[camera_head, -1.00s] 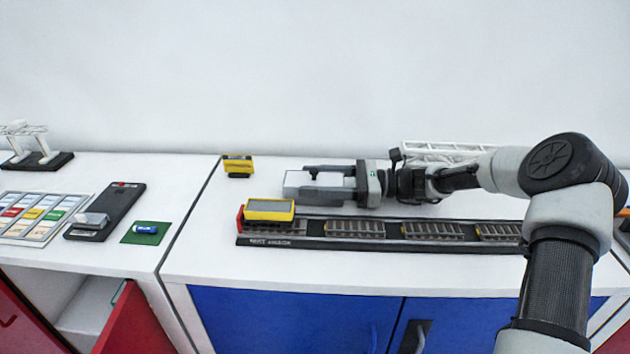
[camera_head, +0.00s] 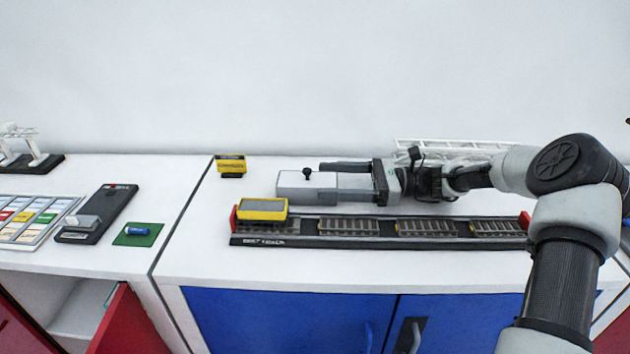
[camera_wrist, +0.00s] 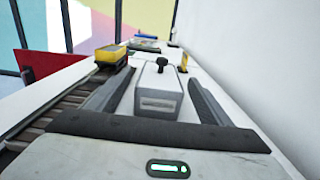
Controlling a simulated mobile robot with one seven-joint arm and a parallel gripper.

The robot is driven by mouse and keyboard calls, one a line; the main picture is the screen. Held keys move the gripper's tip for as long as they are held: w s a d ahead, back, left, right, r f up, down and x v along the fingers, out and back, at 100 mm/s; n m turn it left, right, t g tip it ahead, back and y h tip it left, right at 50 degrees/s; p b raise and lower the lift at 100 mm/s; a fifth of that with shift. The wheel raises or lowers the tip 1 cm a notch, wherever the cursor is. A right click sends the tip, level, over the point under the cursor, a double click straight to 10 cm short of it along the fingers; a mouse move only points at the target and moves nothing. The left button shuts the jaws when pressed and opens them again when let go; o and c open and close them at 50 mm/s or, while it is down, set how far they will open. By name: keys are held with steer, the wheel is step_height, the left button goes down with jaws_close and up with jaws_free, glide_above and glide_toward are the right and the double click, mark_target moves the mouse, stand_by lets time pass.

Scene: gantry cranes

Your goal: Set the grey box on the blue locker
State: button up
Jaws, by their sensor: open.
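The grey box (camera_head: 292,185), with a black knob on top, stands on the white top of the blue locker (camera_head: 260,315), behind the yellow wagon. In the wrist view the box (camera_wrist: 158,100) sits upright between my two fingers. My gripper (camera_head: 322,180) is open and reaches in from the right. In the wrist view a finger of my gripper (camera_wrist: 165,95) lies on each side of the box with a visible gap. The box's underside is hidden, but it appears to rest on the top.
A black track rack (camera_head: 385,245) with a yellow wagon (camera_head: 262,208) runs along the front of the top. A small yellow block (camera_head: 231,164) stands at the back left. A white lattice crane (camera_head: 440,150) lies behind my wrist. A red-doored cabinet (camera_head: 128,325) adjoins at left.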

mark_target(317, 181)
steer(key=shift+o, duration=0.6)
steer(key=d+r+h, duration=0.1)
steer(key=d, duration=0.2)
steer(key=d+r+h, duration=0.2)
steer(key=d, duration=0.2)
steer(key=d+r+h, duration=0.1)
steer(key=d, duration=0.2)
steer(key=shift+d+r+h, duration=0.2)
steer(key=shift+r+h, duration=0.1)
steer(key=shift+r, duration=0.1)
steer(key=x, duration=1.7)
steer(key=shift+a+r+b, duration=0.1)
steer(key=shift+a+b, duration=0.2)
steer(key=shift+a, duration=0.05)
steer(key=shift+r, duration=0.1)
jaws_close()
